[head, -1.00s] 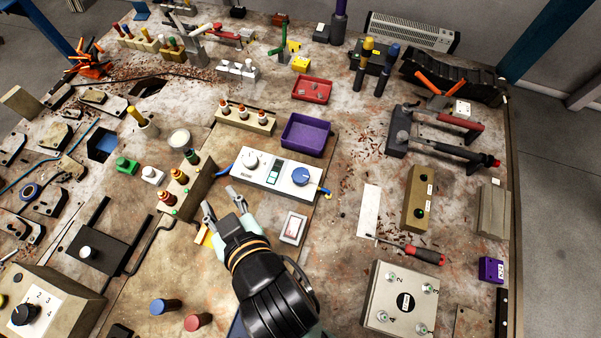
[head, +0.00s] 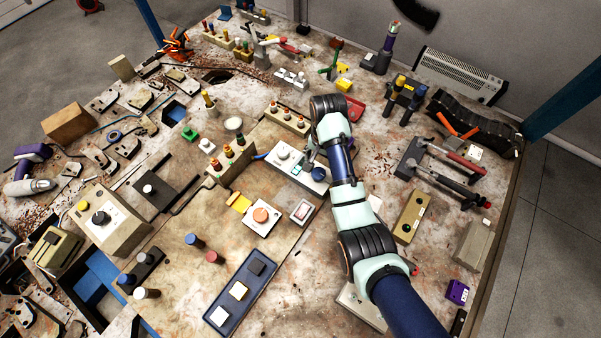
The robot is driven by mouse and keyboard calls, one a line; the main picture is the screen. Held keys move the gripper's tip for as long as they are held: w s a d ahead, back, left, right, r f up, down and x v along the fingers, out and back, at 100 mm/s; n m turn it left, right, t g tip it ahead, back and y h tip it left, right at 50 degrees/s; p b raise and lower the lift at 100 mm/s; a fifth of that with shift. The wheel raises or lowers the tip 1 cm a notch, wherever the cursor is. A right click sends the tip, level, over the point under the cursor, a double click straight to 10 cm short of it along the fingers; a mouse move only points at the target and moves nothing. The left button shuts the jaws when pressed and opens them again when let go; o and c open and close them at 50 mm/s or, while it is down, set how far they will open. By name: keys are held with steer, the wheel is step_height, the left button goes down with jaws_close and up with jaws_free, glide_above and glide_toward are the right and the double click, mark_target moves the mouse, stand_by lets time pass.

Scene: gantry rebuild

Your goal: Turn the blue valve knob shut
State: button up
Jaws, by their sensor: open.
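The blue valve knob (head: 319,174) sits at the right end of a white panel box (head: 286,169) near the middle of the table. The same box carries a white knob (head: 283,154) and a small display (head: 297,168). My arm reaches in from the lower right and bends over beyond the box. My gripper (head: 311,156) points down over the box, just above and left of the blue knob in the picture. It is open, with nothing seen between its fingers. The fingers are small and partly hidden by the arm, so I cannot tell whether they touch the knob.
A red tray (head: 356,111) lies beyond my arm, partly covered. A block with several capped pegs (head: 288,121) stands behind the box. Bare tabletop shows around the front (head: 300,265).

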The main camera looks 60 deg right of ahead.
mark_target(319, 173)
steer(key=shift+f, duration=0.25)
step_height(319, 173, down, 8)
steer(key=shift+r+b, duration=0.2)
steer(key=shift+b, duration=0.4)
steer(key=c, duration=1.2)
steer(key=shift+o, duration=0.2)
